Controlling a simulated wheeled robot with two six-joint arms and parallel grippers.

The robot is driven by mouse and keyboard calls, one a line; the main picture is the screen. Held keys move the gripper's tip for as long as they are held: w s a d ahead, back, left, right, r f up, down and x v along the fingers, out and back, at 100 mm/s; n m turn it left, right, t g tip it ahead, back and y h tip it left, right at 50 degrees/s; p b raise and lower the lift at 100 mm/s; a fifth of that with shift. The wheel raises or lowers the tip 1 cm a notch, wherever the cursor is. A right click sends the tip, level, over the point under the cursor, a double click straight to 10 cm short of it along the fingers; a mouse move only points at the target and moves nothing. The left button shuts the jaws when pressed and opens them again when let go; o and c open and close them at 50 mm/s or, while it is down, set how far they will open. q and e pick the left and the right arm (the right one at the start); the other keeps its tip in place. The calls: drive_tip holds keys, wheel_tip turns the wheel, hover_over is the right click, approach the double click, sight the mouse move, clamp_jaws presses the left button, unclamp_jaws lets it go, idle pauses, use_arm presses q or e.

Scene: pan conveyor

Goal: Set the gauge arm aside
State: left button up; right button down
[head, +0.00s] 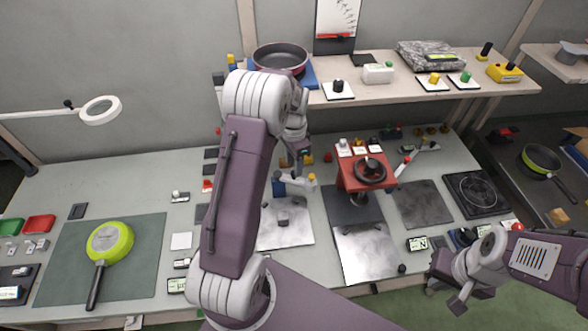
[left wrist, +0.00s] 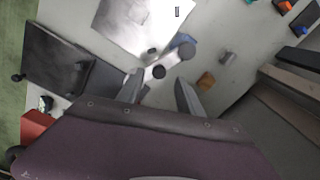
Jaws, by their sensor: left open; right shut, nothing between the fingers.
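The gauge arm, which I take to be the short pale link with dark round ends and a blue base, lies at the back of a bright metal plate in the head view (head: 298,181). It also shows in the left wrist view (left wrist: 163,64), just ahead of my fingers. My left gripper (left wrist: 160,92) is open, with the near end of the link in front of the gap between its fingers. I cannot tell whether they touch it. In the head view my own arm partly hides this gripper. My right gripper (head: 459,301) is shut and empty at the lower right.
A red stand with a dark wheel (head: 368,171) stands right of the link. Metal plates (head: 285,225) (head: 367,253) lie in front. A green pan (head: 109,241) lies on a mat at the left. A shelf (head: 400,92) holding a red-rimmed pan (head: 281,58) runs behind.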

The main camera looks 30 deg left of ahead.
sight(291, 177)
use_arm(q)
wheel_tip(291, 177, up, 5)
drive_tip(key=shift+f, duration=0.15)
drive_tip(key=c, duration=0.3)
drive_tip(key=shift+s+d, duration=0.2)
drive_tip(key=shift+d, duration=0.1)
drive_tip(key=c, duration=0.5)
drive_tip(key=s+d, duration=0.1)
drive_tip(key=s+d+n, duration=0.1)
drive_tip(key=shift+s+d+t+b, duration=0.2)
drive_tip(key=shift+s+t+b, duration=0.1)
clamp_jaws()
drive_tip(key=a+m+t+y+b, duration=0.3)
drive_tip(key=a+t+y, duration=0.15)
drive_tip(key=a, duration=1.05)
drive_tip(key=s+d+f+m+t+h+b, duration=0.25)
drive_tip(key=s+d+m+h, duration=0.35)
drive_tip(key=s+d+h, duration=0.5)
drive_tip(key=w+d+f+g+y+b, duration=0.1)
drive_tip(key=w+d+f+y+b, duration=0.2)
drive_tip(key=w+f, duration=0.5)
drive_tip(key=shift+w+d+f+b, duration=0.2)
drive_tip(key=shift+w+b, duration=0.3)
drive_tip(key=shift+w, duration=0.75)
